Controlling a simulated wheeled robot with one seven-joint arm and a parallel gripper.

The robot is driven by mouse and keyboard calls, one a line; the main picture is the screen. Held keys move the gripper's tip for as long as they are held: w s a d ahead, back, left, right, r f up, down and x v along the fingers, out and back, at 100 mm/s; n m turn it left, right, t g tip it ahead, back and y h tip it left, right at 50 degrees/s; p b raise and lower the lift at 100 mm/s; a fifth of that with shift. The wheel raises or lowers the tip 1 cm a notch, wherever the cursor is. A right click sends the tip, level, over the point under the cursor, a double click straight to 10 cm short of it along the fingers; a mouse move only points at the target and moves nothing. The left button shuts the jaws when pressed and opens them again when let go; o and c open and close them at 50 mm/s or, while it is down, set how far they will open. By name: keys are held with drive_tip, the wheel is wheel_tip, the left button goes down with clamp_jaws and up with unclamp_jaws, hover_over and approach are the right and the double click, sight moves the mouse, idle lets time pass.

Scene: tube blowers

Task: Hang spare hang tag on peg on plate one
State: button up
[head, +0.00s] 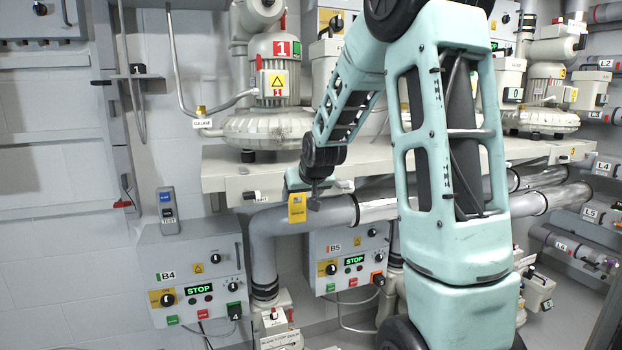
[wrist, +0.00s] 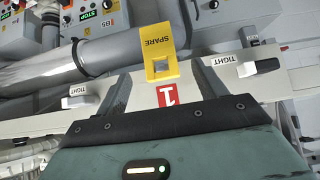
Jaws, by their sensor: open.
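The yellow spare hang tag (wrist: 158,40) shows upside down in the wrist view, its text reading SPARE. Its square hole, with a grey square in it that looks like the peg (wrist: 160,66), lies close to the red plate one (wrist: 168,95) on the pale beam edge. In the head view the tag (head: 297,208) hangs down at the front edge of the beam, just below my wrist. My gripper (wrist: 161,70) is open, with one finger on each side of the tag's holed end and a gap on both sides. The fingertips are hard to make out in the head view.
The pale beam (head: 230,170) carries the blowers. Handles labelled TIGHT (wrist: 260,67) stand on both sides of my fingers. A large grey pipe (head: 285,218) runs just below and behind the tag. Control boxes B4 (head: 210,255) and B5 (head: 334,279) are lower down.

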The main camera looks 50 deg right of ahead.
drive_tip(key=p+v, duration=0.2)
drive_tip(key=v, duration=0.8)
drive_tip(key=shift+s+r, duration=0.15)
drive_tip(key=shift+s, duration=0.05)
drive_tip(key=a+f+n+g+y, duration=0.1)
drive_tip(key=a+f+n+y, duration=0.25)
drive_tip(key=a, duration=1.05)
drive_tip(key=a+f+n+g+y, duration=0.2)
drive_tip(key=a+f+n, duration=0.15)
drive_tip(key=a, duration=0.95)
drive_tip(key=s+a+f+n+g, duration=0.2)
drive_tip(key=s+a+f+n, duration=0.1)
drive_tip(key=s+a, duration=0.5)
drive_tip(key=s+a+f+n+g, duration=0.2)
drive_tip(key=s+a+n, duration=0.2)
drive_tip(key=s+a, duration=0.3)
drive_tip(key=s, duration=0.5)
drive_tip(key=shift+s+a+f+g, duration=0.2)
drive_tip(key=shift+a+f+g, duration=0.1)
drive_tip(key=shift+a+f, duration=0.1)
